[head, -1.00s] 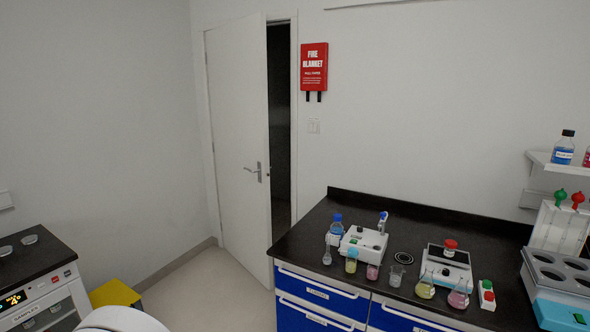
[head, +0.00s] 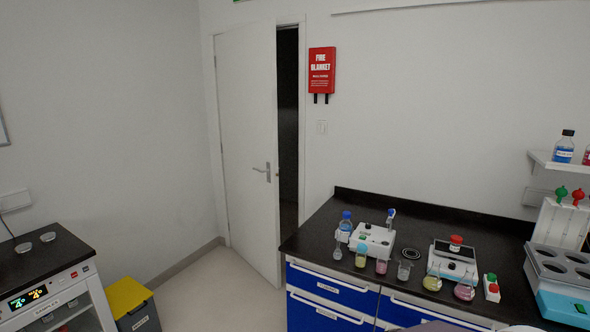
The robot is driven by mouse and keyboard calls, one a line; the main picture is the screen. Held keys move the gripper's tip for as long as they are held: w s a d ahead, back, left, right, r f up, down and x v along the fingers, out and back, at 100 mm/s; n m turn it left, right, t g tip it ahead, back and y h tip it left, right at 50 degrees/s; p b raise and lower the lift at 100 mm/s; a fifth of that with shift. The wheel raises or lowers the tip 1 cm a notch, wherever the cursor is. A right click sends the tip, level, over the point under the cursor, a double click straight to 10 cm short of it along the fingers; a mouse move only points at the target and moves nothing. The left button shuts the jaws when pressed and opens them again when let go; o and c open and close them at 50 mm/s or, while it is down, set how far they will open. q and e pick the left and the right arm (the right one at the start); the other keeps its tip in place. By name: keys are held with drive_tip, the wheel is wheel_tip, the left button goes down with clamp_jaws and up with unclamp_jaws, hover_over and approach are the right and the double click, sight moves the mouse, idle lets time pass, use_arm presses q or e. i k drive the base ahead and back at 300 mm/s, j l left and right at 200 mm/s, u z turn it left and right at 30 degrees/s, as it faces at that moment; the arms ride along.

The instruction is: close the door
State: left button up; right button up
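The white door (head: 246,150) stands ajar in the back wall, in the head view left of centre. It is hinged on its left side and swung into the room. A dark gap (head: 288,130) shows between its right edge and the frame. A metal lever handle (head: 262,169) sits near the door's right edge. The door's lower right corner is close to the left end of the bench. Neither of my grippers is in view.
A black-topped bench (head: 320,232) with blue drawers, glassware and instruments fills the right side. A samples cabinet (head: 50,290) and a yellow-lidded bin (head: 128,295) stand at lower left. Bare floor (head: 205,290) lies between them, leading to the door. A fire blanket box (head: 321,70) hangs right of the door.

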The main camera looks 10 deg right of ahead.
sight(245, 58)
drive_tip(key=i+j+u, duration=0.15)
drive_tip(key=i, duration=1.65)
drive_tip(key=i+l+u, duration=0.15)
drive_tip(key=i, duration=1.65)
